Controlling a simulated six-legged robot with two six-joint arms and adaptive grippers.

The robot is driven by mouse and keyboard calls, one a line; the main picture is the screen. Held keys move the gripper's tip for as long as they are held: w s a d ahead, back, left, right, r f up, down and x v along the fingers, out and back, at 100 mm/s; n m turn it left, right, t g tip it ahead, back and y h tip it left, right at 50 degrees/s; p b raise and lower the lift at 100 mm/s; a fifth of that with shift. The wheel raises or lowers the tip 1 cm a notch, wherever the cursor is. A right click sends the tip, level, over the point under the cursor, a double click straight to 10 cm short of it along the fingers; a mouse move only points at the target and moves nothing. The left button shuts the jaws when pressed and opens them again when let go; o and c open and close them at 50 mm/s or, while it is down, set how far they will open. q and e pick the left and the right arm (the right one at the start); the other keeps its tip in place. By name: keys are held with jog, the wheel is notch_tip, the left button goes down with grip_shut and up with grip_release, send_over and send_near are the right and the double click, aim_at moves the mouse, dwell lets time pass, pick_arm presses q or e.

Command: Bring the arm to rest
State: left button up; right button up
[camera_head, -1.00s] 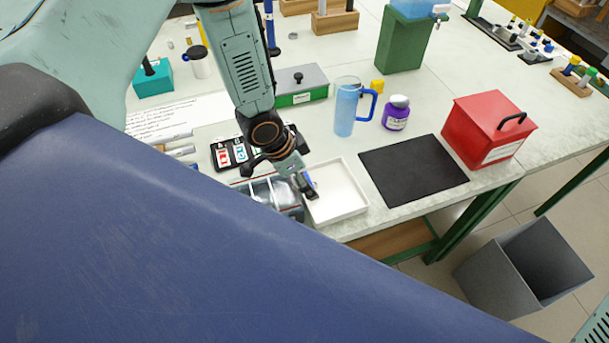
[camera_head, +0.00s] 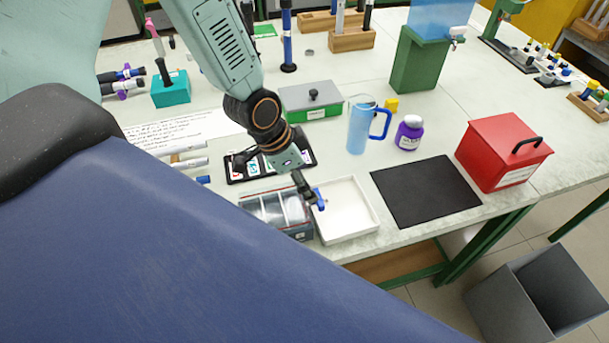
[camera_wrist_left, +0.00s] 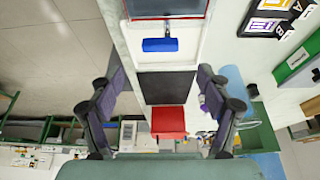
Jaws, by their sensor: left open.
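My left arm (camera_head: 225,50) comes in from the upper left in the head view. Its gripper (camera_head: 308,192) is above the seam between a clear-lidded compartment box (camera_head: 302,236) and a white tray (camera_head: 366,222). In the left wrist view the gripper (camera_wrist_left: 160,100) has its two fingers wide apart with nothing between them. A small blue piece (camera_wrist_left: 160,45) lies in the white tray, apart from the fingers; it shows beside the gripper tip in the head view (camera_head: 319,200). My right gripper is not in view.
Right of the tray are a black mat (camera_head: 425,195) and a red box (camera_head: 500,150). A grey bin (camera_head: 530,295) is on the floor.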

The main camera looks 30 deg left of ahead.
pick_arm(q)
jog(key=shift+s, duration=0.1)
jog(key=shift+f, duration=0.1)
dwell(0.4)
jog(key=x, duration=0.7)
jog(key=shift+f, duration=0.1)
jog(key=shift+w+d, duration=0.1)
jog(key=shift+w, duration=0.15)
dwell(0.3)
